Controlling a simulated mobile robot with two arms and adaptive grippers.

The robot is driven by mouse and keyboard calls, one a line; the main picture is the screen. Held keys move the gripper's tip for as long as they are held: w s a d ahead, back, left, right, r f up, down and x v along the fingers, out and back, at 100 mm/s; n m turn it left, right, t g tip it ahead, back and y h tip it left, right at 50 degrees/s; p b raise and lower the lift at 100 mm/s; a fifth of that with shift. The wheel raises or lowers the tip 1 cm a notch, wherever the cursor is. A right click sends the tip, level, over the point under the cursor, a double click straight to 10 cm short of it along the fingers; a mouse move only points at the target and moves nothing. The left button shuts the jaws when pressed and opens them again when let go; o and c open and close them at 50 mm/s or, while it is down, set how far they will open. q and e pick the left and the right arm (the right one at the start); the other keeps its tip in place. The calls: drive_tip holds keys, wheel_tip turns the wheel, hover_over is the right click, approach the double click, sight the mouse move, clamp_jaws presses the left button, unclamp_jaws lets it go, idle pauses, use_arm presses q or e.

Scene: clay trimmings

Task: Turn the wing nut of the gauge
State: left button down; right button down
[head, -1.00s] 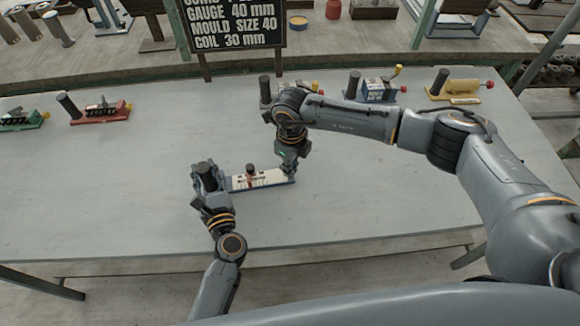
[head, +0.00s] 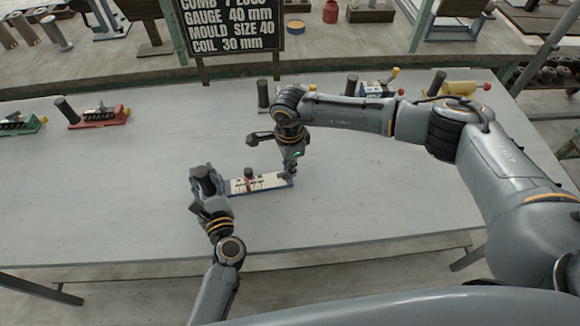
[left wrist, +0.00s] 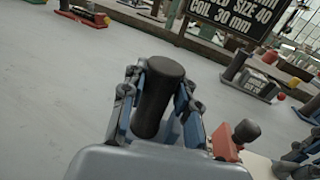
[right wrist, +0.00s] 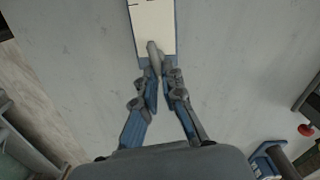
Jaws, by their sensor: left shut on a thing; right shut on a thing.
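The gauge (head: 270,182) lies on the table, with a blue base, a white scale strip and a red slider (head: 248,185) with a dark knob. My left gripper (head: 204,177) is shut on the gauge's upright black handle (left wrist: 157,98), which stands between its fingers in the left wrist view. My right gripper (head: 288,173) is at the gauge's right end. In the right wrist view, its fingertips (right wrist: 162,76) are shut on the small grey wing nut (right wrist: 153,52) at the end of the white strip. In the head view the wing nut is hidden by the gripper.
A black sign (head: 230,25) stands behind. The table's front and left are clear.

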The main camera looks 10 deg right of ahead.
drive_tip(key=shift+w+a+n, duration=0.1)
drive_tip(key=shift+n, duration=1)
drive_tip(key=shift+w+a+n, duration=0.1)
drive_tip(key=shift+n, duration=1)
drive_tip(key=c, duration=1.5)
unclamp_jaws()
drive_tip(key=shift+o, duration=0.2)
drive_tip(key=shift+d+r, duration=0.1)
wheel_tip(320, 180, up, 12)
